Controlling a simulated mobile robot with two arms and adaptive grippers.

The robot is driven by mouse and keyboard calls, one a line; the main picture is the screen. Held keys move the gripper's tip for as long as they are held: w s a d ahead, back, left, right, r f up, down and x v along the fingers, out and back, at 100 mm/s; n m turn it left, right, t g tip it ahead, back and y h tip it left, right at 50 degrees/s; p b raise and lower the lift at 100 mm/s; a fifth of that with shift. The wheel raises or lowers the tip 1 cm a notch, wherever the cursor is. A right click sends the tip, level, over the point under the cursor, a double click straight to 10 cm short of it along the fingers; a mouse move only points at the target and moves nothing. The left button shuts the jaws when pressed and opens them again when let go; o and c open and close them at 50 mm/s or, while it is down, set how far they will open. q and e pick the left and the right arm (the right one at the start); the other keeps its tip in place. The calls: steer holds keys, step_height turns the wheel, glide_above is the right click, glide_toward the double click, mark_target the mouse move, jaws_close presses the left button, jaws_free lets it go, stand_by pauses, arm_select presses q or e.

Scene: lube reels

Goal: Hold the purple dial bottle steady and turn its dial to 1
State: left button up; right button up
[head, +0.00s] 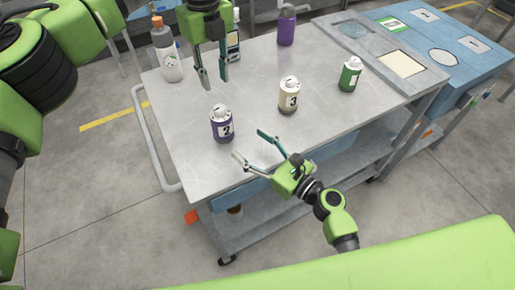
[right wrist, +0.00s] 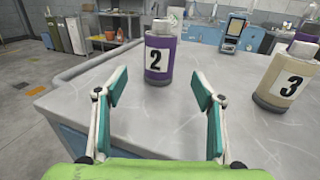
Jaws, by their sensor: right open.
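The purple dial bottle (head: 221,127) stands upright near the front left of the grey cart top, with a white dial cap and a white label reading 2. My left gripper (head: 214,81) points down behind the bottle, fingers apart and empty. The dial's setting is too small to read.
A beige bottle labelled 3 (head: 289,97) stands right of the purple one, with a green bottle (head: 349,75) farther right. A white bottle with an orange cap (head: 168,55) and another purple bottle (head: 287,26) stand behind. A grey tray (head: 375,50) lies at back right.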

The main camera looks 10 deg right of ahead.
mark_target(229, 128)
steer(key=x, duration=1.2)
